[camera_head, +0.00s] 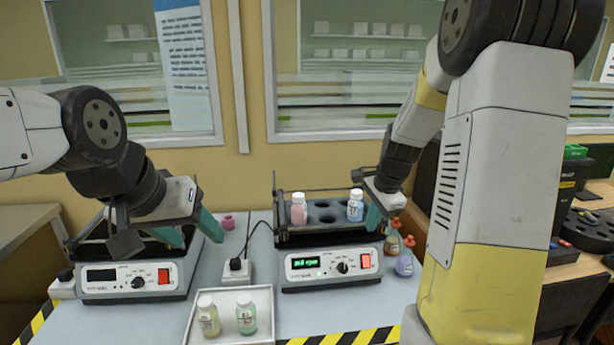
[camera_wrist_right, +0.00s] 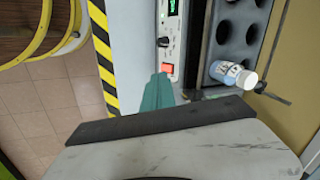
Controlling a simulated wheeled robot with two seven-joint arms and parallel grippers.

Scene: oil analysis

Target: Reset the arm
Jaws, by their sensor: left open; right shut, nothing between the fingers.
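My left gripper (camera_head: 190,232) is open and empty over the left device (camera_head: 138,279), its teal fingers spread apart. My right gripper (camera_head: 376,219) is shut with nothing in it, at the right end of the right device (camera_head: 330,267). Its teal fingers also show together in the right wrist view (camera_wrist_right: 160,80), near the red switch. A blue bottle (camera_head: 355,206) with a white cap stands in the device's rack just left of the right gripper, and lies to its right in the wrist view (camera_wrist_right: 234,74). I cannot tell whether they touch.
A pink bottle (camera_head: 298,210) stands at the rack's left end. A white tray (camera_head: 190,335) at the front holds a yellow bottle (camera_head: 208,317) and a green bottle (camera_head: 246,314). A purple bottle (camera_head: 404,265) stands right of the device. Striped tape (camera_head: 340,338) marks the front edge.

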